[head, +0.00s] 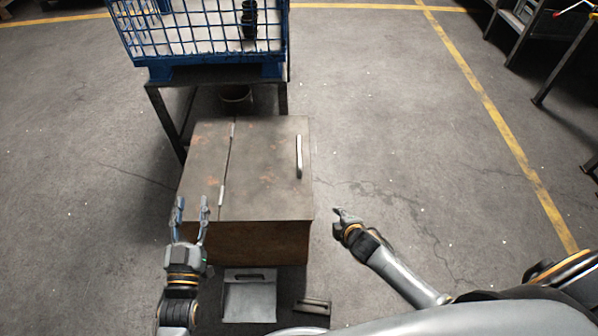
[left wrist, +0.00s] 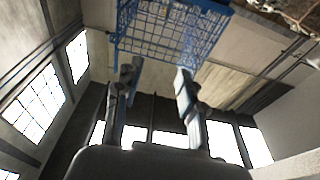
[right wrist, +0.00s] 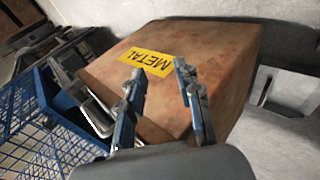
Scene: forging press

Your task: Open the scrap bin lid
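The scrap bin (head: 245,241) is a rusty brown metal box on the floor, in the middle of the head view. Its grey lid (head: 262,175) lies flat and closed, with hinges along a seam on the left and a bar handle (head: 299,157) near the right edge. My left gripper (head: 191,205) is open and empty near the bin's front left corner. My right gripper (head: 340,212) is to the right of the bin, apart from it. In the right wrist view its fingers (right wrist: 157,75) are spread and empty, facing the bin side with a yellow METAL label (right wrist: 146,62).
A blue wire basket (head: 205,35) stands on a dark metal stand (head: 160,103) behind the bin. A grey plate (head: 249,298) with a slot and a small dark object (head: 313,305) are in front of it. The floor right of the bin is clear up to a yellow line (head: 500,130).

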